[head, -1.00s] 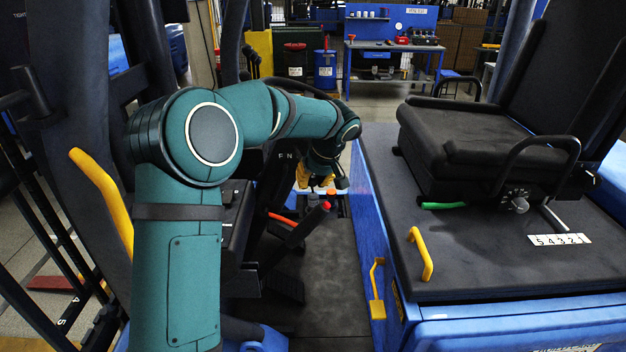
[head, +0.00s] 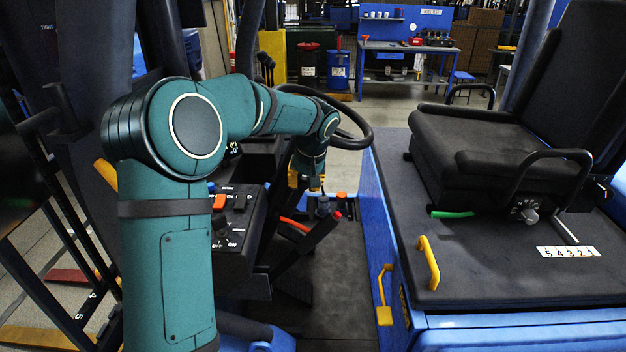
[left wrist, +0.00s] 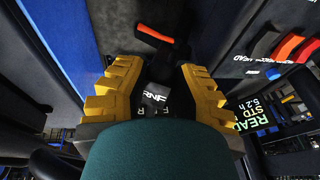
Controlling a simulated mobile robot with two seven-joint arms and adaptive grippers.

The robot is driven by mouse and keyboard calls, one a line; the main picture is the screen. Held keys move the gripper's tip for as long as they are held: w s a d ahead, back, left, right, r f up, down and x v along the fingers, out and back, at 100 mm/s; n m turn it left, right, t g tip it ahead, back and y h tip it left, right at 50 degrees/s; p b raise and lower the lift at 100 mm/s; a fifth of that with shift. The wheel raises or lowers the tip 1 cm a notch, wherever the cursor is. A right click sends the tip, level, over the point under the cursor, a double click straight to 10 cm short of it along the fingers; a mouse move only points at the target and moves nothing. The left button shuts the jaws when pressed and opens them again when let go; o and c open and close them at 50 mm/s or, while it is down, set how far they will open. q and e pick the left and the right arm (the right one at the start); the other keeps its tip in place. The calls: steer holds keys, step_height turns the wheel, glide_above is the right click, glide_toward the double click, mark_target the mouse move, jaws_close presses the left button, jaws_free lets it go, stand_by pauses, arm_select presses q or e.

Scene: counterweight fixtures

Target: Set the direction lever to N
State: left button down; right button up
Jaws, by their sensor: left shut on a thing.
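The direction lever's grey-topped knob (left wrist: 154,97), marked RNF, shows between the yellow fingers of my left gripper (left wrist: 157,74) in the left wrist view. The fingers are shut on it, one on each side. In the head view my left gripper (head: 305,182) points down beside the steering column, below the steering wheel. My arm and hand hide the lever there. Part of the F N R marking shows by the knob in the wrist view, but I cannot tell which letter the lever stands at. My right gripper is not in view.
The black steering wheel (head: 365,125) is just beyond my left wrist. A red-tipped lever (head: 337,215) and a grey knob (head: 322,207) stand close to the gripper. A switch console (head: 238,222) lies to the left, the seat (head: 480,145) to the right.

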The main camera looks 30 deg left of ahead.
arm_select(q)
steer(key=shift+f, duration=0.15)
steer(key=c, duration=0.7)
jaws_free()
steer(key=shift+a, duration=0.15)
steer(key=v, duration=1.2)
